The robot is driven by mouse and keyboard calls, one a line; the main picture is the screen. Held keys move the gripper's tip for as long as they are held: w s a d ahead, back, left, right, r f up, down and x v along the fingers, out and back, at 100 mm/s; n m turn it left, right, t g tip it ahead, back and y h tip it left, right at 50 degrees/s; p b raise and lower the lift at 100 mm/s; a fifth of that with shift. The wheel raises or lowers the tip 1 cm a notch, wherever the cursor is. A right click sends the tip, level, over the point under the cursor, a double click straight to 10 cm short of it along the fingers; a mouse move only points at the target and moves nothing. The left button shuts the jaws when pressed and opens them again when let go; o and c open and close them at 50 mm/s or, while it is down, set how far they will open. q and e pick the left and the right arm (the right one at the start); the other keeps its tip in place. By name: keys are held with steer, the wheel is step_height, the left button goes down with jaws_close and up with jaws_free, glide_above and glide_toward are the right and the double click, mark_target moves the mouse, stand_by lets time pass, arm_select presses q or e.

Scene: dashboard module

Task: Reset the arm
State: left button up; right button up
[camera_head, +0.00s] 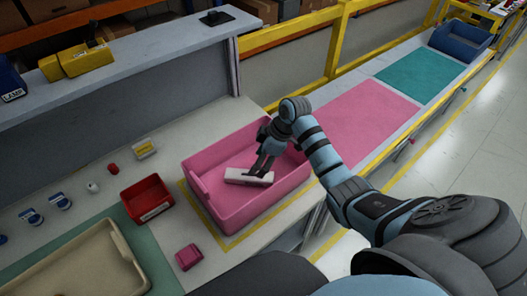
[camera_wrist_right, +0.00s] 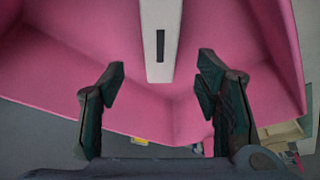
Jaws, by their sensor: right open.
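My right arm reaches in from the right in the head view, and its gripper (camera_head: 262,168) is over the pink bin (camera_head: 229,207). In the right wrist view the gripper (camera_wrist_right: 158,85) is open, with its two fingers well apart and nothing between the tips. A white box-shaped piece with a dark slot (camera_wrist_right: 160,20) lies in the pink bin, just beyond the fingertips. The same white piece (camera_head: 238,178) shows in the head view, partly covered by the fingers. Whether a finger touches it cannot be told. My left gripper is not in view.
A red bin (camera_head: 147,199), a small pink block (camera_head: 189,257) and a beige tray (camera_head: 75,262) stand left of the pink bin. A yellow rail (camera_head: 335,50) runs behind. A pink mat (camera_head: 361,122), teal mat (camera_head: 423,75) and blue bin (camera_head: 459,42) lie along the right.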

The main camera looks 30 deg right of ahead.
steer(key=v, duration=0.4)
steer(key=shift+s+r, duration=0.1)
steer(key=shift+r, duration=0.05)
steer(key=shift+d, duration=0.1)
